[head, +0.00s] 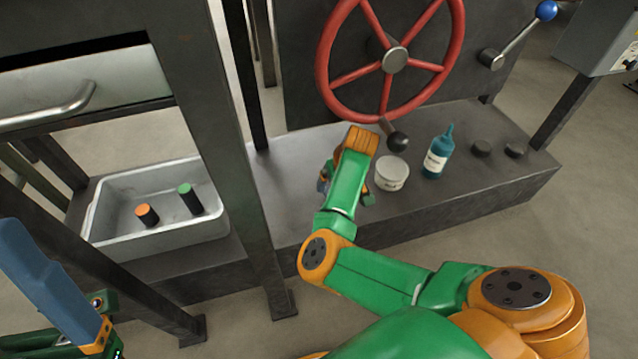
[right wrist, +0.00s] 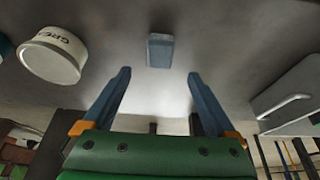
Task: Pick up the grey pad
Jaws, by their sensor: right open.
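The grey pad (right wrist: 160,50) is a small blue-grey block lying on the grey bench top in the right wrist view. It sits ahead of my right gripper (right wrist: 158,78), roughly centred between the fingers and beyond their tips. The right gripper is open and empty, with a gap to the pad. In the head view my right gripper (head: 346,194) is over the bench, left of the white tub, and my arm hides the pad there. Part of my left gripper (head: 25,245) shows at the lower left, with one large blue finger; its jaw opening is not clear.
A white tub (head: 391,174) and a teal bottle (head: 437,158) stand on the bench (head: 480,190), with two dark knobs to their right. A red handwheel (head: 322,60) rises behind. A grey tray (head: 110,246) holding two dark cylinders lies left, beyond a dark post (head: 215,130).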

